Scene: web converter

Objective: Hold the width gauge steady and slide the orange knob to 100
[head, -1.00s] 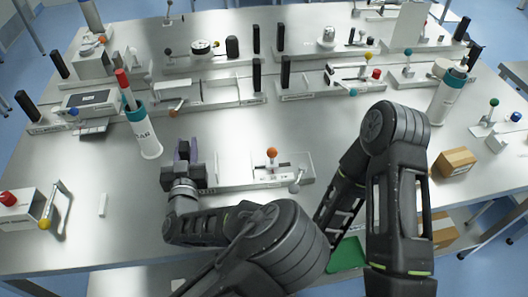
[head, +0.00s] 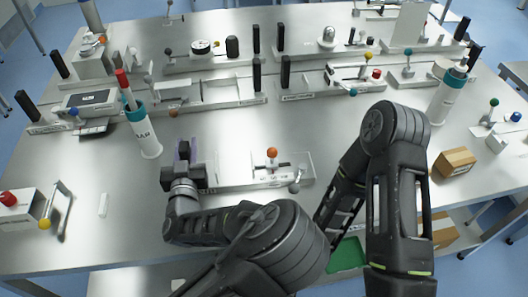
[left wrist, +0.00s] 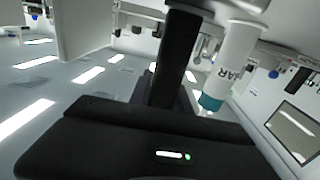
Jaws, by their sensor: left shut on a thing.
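The width gauge (head: 230,181) is a low pale bar lying on the steel table in front of me, with a clear scale plate at its right. The orange knob (head: 272,152) stands upright on a short stem on that plate. My left gripper (head: 184,151) is at the gauge's left end, shut on a part of it that its fingers mostly hide. In the left wrist view a dark upright post (left wrist: 178,60) rises in front of the camera. The scale numbers are too small to read. My right arm is bent at the right; its gripper does not show.
A white canister (head: 146,135) with a teal band and a red-tipped stick stands just left of and behind my left gripper. A box with a red button (head: 8,198) sits at the far left. Other gauges line the back.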

